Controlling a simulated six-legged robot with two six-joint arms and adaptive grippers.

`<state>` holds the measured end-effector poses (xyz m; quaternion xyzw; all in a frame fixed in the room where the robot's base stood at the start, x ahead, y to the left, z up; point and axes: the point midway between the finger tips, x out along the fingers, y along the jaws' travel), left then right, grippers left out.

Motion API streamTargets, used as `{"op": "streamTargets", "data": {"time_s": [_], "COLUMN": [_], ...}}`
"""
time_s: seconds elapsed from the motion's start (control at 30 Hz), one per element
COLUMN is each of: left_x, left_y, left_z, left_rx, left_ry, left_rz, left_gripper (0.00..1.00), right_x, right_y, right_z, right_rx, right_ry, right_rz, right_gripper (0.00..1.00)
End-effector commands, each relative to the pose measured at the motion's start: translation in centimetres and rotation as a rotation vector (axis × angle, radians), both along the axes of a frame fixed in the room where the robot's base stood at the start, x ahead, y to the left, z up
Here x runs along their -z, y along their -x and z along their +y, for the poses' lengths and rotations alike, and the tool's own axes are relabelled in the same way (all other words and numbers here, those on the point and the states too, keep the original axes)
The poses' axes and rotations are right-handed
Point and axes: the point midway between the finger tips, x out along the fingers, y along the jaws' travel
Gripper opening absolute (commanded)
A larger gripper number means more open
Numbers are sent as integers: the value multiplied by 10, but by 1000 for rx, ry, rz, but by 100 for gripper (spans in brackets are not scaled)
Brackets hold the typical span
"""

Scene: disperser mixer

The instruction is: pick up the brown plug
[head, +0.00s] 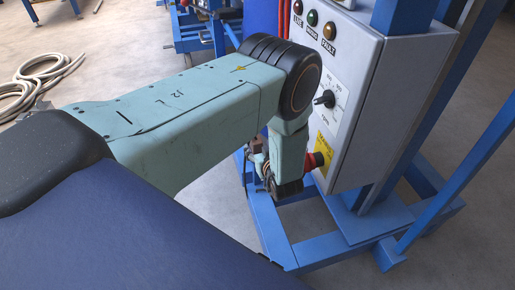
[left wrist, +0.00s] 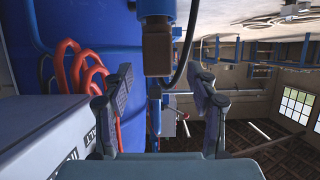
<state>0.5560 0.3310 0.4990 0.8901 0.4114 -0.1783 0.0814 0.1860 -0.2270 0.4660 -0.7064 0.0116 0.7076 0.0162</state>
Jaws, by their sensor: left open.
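The brown plug (left wrist: 157,52) shows in the left wrist view as a brown block under a blue fitting, at the upper middle. In the head view a small brown piece (head: 257,144) beside my wrist looks like the same plug, partly hidden by my arm. My left gripper (left wrist: 163,84) is open, one finger on each side of the picture. The plug appears ahead of the gap between the fingers, with nothing held. In the head view my left gripper (head: 264,172) is largely hidden by my own wrist. My right gripper is in neither view.
A grey control box (head: 352,75) with lamps and a knob stands close right of my wrist, on a blue frame (head: 340,248). A red part (head: 314,161) is beside my wrist. Orange-red hoses (left wrist: 82,68) and a dark cable (left wrist: 184,45) run near the plug.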

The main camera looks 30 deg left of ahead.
Motion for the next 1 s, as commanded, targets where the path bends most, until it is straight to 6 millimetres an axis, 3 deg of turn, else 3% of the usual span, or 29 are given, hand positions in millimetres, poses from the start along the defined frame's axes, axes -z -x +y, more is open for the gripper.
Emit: {"op": "streamTargets", "data": {"time_s": [0.3, 0.6, 1.0], "left_x": [14, 13, 14], "left_y": [-28, -34, -33], "left_z": [27, 30, 30], "left_rx": [-2, 2, 2], "left_ry": [1, 1, 1], "left_rz": [-2, -1, -1], "left_gripper": [58, 58, 25], "right_x": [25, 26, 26], "right_y": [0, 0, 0], "right_z": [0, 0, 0], "right_rx": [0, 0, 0], "right_ry": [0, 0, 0], "right_rz": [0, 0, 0], "right_gripper": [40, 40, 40]}}
